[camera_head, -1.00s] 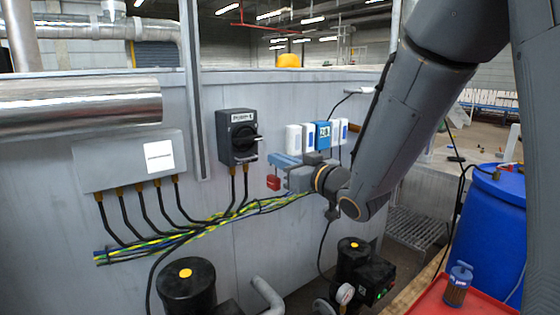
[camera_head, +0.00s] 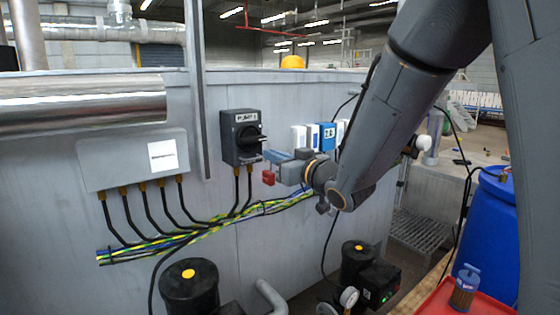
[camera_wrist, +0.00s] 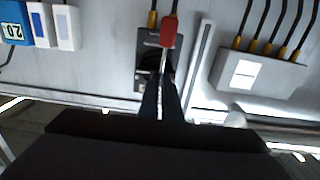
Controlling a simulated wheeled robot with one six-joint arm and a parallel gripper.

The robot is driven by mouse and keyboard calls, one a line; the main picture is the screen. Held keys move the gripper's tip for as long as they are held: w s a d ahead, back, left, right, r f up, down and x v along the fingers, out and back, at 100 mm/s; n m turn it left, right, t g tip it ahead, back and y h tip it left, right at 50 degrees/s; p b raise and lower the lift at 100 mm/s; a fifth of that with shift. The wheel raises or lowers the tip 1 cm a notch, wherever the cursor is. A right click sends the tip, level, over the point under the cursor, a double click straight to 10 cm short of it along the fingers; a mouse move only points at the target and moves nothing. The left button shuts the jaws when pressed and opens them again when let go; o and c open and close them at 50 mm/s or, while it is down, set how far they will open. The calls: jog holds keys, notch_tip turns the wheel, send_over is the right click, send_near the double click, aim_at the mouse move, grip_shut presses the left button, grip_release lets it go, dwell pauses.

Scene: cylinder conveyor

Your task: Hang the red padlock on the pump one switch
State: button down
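The red padlock (camera_head: 268,178) hangs from the tip of my gripper (camera_head: 279,157), just right of and below the switch handle. The pump one switch (camera_head: 240,150) is a black box on the grey wall with a round knob and a label at its top that seems to read PUMP 1. In the wrist view, which is upside down, my gripper (camera_wrist: 163,82) is shut on the padlock's metal shackle, and the red body (camera_wrist: 169,32) overlaps the switch (camera_wrist: 149,46). The padlock looks apart from the switch in the head view; its exact depth is unclear.
Cables run below the switch into a bundle (camera_head: 200,236). A grey junction box (camera_head: 133,162) is to the left. White and blue boxes (camera_head: 327,137) are on the wall behind my gripper. A red tray (camera_head: 440,300) and blue barrel (camera_head: 490,225) stand at right.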

jog(key=shift+b+x, duration=0.55)
jog(key=shift+x, duration=2.1)
jog(key=shift+w+a, duration=0.35)
jog(key=shift+w, duration=0.05)
jog(key=shift+w+a+b, duration=0.2)
jog(key=shift+w+b, duration=0.1)
jog(key=shift+w, duration=0.1)
